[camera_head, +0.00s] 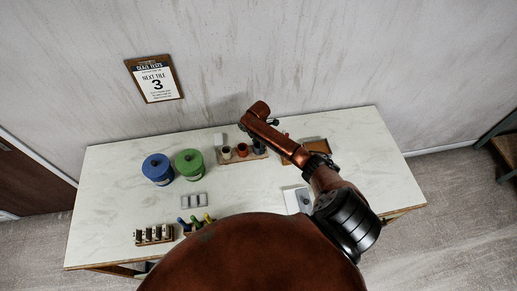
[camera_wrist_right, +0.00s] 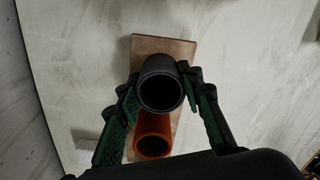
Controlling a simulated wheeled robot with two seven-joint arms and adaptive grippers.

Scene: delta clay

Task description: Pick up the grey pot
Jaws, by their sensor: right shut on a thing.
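The grey pot (camera_wrist_right: 160,90) is a dark, open-topped cylinder in the right wrist view. My right gripper (camera_wrist_right: 160,84) has its green-and-black fingers on both sides of it, shut on its walls. The pot is over a wooden board (camera_wrist_right: 165,46); I cannot tell if it is lifted. An orange pot (camera_wrist_right: 153,136) is close beside it. In the head view the right gripper (camera_head: 258,147) is small and partly hidden by my arm, at the right end of the board. My left gripper is not in view.
A blue canister (camera_head: 158,170) and a green canister (camera_head: 190,165) stand left of the board. A grey tray (camera_head: 194,200), coloured-handled tools (camera_head: 195,222) and a rack (camera_head: 154,235) are nearer. A brown tray (camera_head: 317,146) lies to the right.

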